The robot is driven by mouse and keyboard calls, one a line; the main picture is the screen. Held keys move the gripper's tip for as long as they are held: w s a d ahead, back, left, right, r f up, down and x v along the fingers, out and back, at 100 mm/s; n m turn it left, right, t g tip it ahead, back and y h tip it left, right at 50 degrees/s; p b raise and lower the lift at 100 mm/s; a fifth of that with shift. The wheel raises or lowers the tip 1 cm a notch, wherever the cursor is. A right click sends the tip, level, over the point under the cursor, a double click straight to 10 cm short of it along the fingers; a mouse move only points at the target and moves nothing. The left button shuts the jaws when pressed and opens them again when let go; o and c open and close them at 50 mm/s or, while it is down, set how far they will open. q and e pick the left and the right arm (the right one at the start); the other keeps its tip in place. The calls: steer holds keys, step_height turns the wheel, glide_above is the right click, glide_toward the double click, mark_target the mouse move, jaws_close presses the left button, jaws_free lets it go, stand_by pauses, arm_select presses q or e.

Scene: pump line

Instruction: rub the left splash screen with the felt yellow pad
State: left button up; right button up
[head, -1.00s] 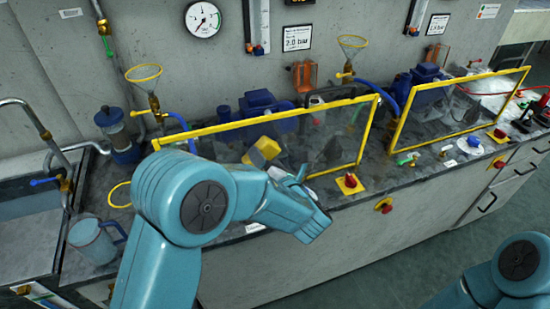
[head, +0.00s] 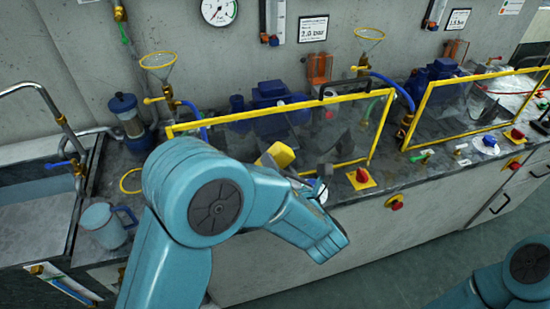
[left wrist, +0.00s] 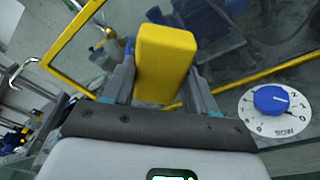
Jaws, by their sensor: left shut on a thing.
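The left splash screen (head: 235,119) is a clear panel in a yellow frame, standing on the bench in the head view. Its yellow frame also shows in the left wrist view (left wrist: 73,36). The felt yellow pad (head: 279,155) is in front of the screen's lower middle. My left gripper (head: 298,176) is shut on the pad, mostly hidden behind its own arm. In the left wrist view the pad (left wrist: 165,62) stands between the two fingers, with the panel behind it. I cannot tell whether pad and panel touch. My right gripper is not in view; only part of that arm shows.
A red knob on a yellow plate (head: 360,178) sits by the screen's lower right corner. A blue dial (left wrist: 271,99) is close right of the gripper. A blue pump (head: 270,95) stands behind the panel. A second yellow-framed screen (head: 470,78) is at right. A jug (head: 103,226) stands left.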

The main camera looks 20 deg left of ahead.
arm_select(q)
steer(key=shift+s+d, duration=0.25)
steer(key=shift+s, duration=0.15)
steer(key=shift+v, duration=1.5)
